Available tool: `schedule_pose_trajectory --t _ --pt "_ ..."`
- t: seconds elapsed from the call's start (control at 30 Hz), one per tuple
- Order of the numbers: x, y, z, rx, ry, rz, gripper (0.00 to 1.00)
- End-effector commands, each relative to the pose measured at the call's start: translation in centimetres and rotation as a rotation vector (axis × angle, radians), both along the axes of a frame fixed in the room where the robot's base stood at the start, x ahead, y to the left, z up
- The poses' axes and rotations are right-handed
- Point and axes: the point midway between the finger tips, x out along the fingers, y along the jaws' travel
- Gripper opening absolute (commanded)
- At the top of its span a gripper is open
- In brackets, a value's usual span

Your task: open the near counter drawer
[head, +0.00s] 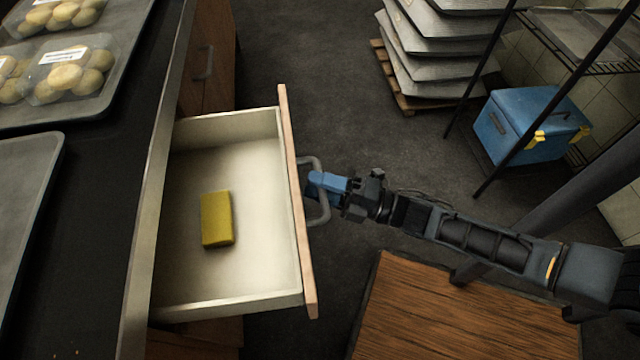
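The near counter drawer (180,296) is pulled well out from under the counter, and its pale inside shows. A yellow block (216,218) lies on the drawer floor. The drawer's wooden front (300,230) faces right and carries a grey bar handle (322,205). My gripper (313,184) is at this handle, with its blue fingers overlapping the bar. The fingers look close together around the bar, but the exact contact is too small to make out.
A second handle (205,64) is on the cabinet beyond. A blue box (530,125), stacked sheets on a pallet (400,85) and a wooden surface (450,320) stand right. Dark floor lies between.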

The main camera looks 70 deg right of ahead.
Motion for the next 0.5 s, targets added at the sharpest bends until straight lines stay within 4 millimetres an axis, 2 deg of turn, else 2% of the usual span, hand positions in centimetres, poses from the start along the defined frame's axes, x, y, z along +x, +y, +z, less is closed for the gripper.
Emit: schedule_pose_trajectory --t 0.27,0.37,0.5 --pt "-0.1 0.0 0.0 0.000 -0.001 0.000 0.42" --pt "-0.9 -0.2 -0.3 0.000 0.002 -0.002 0.42" --pt "-3.1 -0.4 -0.7 0.000 0.003 -0.003 0.42"
